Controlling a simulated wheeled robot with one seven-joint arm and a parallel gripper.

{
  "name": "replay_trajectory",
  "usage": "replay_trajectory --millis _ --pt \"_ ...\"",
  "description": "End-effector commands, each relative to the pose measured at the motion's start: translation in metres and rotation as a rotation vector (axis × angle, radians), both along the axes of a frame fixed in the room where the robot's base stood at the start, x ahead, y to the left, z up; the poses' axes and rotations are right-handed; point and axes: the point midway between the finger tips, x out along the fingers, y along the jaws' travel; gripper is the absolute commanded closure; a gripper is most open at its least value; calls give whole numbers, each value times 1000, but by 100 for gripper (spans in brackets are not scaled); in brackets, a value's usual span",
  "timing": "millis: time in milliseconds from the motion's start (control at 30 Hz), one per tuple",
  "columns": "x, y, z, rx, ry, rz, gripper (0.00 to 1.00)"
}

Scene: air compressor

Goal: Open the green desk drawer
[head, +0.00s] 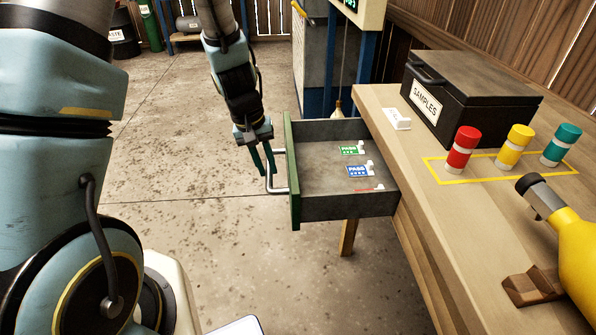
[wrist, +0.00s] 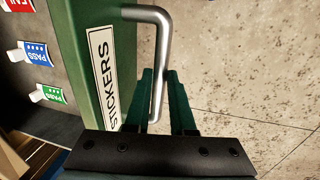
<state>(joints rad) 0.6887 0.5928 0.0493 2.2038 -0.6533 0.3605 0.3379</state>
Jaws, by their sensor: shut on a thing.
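The green-fronted desk drawer (head: 293,175) is pulled well out from the wooden desk, and its grey inside shows. Its front, with a STICKERS label, shows in the wrist view (wrist: 88,50). The silver bar handle (head: 277,190) stands out from the drawer front; it also shows in the wrist view (wrist: 160,50). My gripper (head: 262,170) is at the handle, its green fingers on either side of the bar and shut on it. In the wrist view the fingers (wrist: 166,100) straddle the handle's lower part.
Sticker cards (head: 352,150) lie in the drawer. On the desk (head: 440,225) are a black SAMPLES case (head: 470,95), red (head: 463,145), yellow (head: 515,140) and teal (head: 562,143) capped containers, and a yellow bottle-like object (head: 575,250). The floor left of the drawer is clear.

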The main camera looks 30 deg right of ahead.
Motion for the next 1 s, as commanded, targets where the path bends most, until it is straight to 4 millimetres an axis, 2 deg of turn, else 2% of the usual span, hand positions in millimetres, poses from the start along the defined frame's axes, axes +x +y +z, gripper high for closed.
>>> replay_trajectory --millis 33,200,400,600,967,1000 --pt "6 12 -3 -1 -2 6 100" --pt "18 43 -2 -1 -2 5 100" --pt "26 67 -1 0 -1 2 100" --pt "29 76 0 0 0 0 100" --pt "30 77 0 0 1 0 100" --pt "30 77 0 0 0 0 77"
